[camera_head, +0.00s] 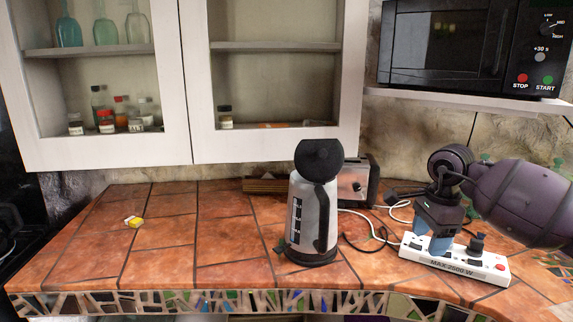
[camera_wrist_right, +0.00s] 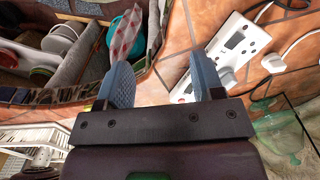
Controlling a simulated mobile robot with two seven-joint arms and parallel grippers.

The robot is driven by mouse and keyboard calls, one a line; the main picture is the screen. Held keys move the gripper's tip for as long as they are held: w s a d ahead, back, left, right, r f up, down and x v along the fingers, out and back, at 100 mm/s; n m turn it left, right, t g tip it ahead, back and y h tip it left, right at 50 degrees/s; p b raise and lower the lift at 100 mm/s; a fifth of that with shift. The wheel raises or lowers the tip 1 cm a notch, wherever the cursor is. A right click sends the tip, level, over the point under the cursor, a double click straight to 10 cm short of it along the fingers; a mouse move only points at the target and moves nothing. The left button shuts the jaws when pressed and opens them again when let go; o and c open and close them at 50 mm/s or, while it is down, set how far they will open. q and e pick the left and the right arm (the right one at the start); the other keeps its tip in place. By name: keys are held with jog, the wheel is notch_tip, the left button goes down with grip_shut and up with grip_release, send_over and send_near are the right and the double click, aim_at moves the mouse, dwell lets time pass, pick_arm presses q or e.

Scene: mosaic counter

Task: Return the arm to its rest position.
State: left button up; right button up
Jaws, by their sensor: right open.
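My right arm (camera_head: 520,200) comes in from the right side of the head view. My right gripper (camera_head: 430,244) points down over the white power strip (camera_head: 470,267) near the counter's front right. In the right wrist view my gripper (camera_wrist_right: 162,75) has its two blue-grey fingers spread apart with nothing between them. The power strip (camera_wrist_right: 235,48) lies beyond the right finger there. Whether the fingers touch the strip cannot be told. My left gripper is not in view.
A grey kettle (camera_head: 312,215) stands left of the power strip, with a toaster (camera_head: 357,180) behind it. Cables lie between them. A microwave (camera_head: 450,45) sits on a shelf above my arm. A small yellow item (camera_head: 134,222) lies on the otherwise clear left counter.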

jog(key=a+r+m+t+y, duration=0.2)
jog(key=a+r+m+y, duration=0.3)
jog(key=a+y, duration=0.4)
jog(key=a+r+m+t+y, duration=0.2)
jog(key=a+r+m+y, duration=0.2)
jog(key=a+r+y, duration=0.45)
jog(key=s+d+f+m+t+h, duration=0.2)
jog(key=d+f+m+t+h, duration=0.15)
jog(key=f+m, duration=0.7)
jog(key=s+d+f+m+t+h, duration=0.15)
jog(key=f+m+t+h, duration=0.45)
jog(key=m, duration=0.7)
jog(key=s+d+f+m+t+h, duration=0.2)
jog(key=d+f+m+t+h, duration=0.15)
jog(key=f+m, duration=0.7)
jog(key=s+d+f+m+g+h, duration=0.2)
jog(key=s+f+m, duration=0.3)
jog(key=s+f, duration=0.5)
jog(key=s+d+f+m+g+h, duration=0.3)
jog(key=s+f, duration=0.7)
jog(key=s, duration=0.6)
jog(key=d+m+g, duration=0.1)
jog(key=m, duration=0.1)
jog(key=shift+s+d+f+m, duration=0.2)
jog(key=shift+d+f+m, duration=0.05)
jog(key=shift+d+m, duration=0.15)
